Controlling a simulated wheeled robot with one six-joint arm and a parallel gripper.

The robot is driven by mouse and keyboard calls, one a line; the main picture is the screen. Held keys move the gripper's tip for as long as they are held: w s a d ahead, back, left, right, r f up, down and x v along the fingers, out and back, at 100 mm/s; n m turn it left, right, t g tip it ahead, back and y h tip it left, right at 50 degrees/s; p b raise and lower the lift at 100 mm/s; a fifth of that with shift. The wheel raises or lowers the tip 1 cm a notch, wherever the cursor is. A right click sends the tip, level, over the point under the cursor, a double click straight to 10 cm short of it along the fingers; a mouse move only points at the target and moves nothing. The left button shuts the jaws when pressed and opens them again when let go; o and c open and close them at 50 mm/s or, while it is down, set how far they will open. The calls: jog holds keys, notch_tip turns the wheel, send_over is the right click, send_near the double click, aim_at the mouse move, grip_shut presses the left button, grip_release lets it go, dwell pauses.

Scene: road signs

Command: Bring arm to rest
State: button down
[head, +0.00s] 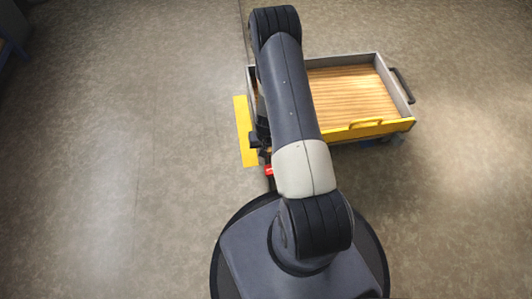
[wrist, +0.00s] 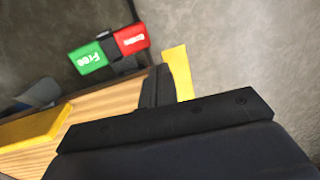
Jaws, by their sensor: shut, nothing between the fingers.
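My arm stretches up the middle of the head view, over the left end of a wood-floored tray (head: 407,92). My gripper (head: 256,141) shows as small black parts left of the arm, at the tray's left edge, mostly hidden by the arm. It is shut and empty. In the wrist view, a dark part of my wrist fills the bottom.
A sign with a green "Free" half (wrist: 88,58) and a red half (wrist: 131,40) shows in the wrist view. A yellow strip (head: 245,130) lies left of the tray. The tray has a yellow front edge (head: 365,132) and a dark handle (head: 402,85).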

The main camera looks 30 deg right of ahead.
aim_at(268, 166)
jog(key=shift+a+r, duration=0.15)
jog(key=shift+r, duration=0.75)
jog(key=shift+f, duration=0.1)
jog(key=d+f+b, duration=0.1)
jog(key=f, duration=0.3)
jog(key=d+f+b, duration=0.1)
jog(key=f+b, duration=0.1)
jog(key=f, duration=0.2)
jog(key=f+b, duration=0.2)
jog(key=f, duration=0.2)
jog(key=shift+s+d+f, duration=0.4)
jog(key=shift+s+d+r+p, duration=0.1)
jog(key=shift+d+r+p, duration=0.25)
jog(key=shift+r+p, duration=0.2)
jog(key=shift+s+d+r+p, duration=0.1)
jog(key=shift+d+r+p, duration=0.25)
jog(key=shift+r, duration=0.25)
jog(key=shift+s+d+r+y+p, duration=0.2)
jog(key=shift+d+r+y+p, duration=0.4)
jog(key=shift+d+r+p, duration=0.35)
jog(key=p+v, duration=0.1)
jog(key=v, duration=0.2)
jog(key=shift+f, duration=0.1)
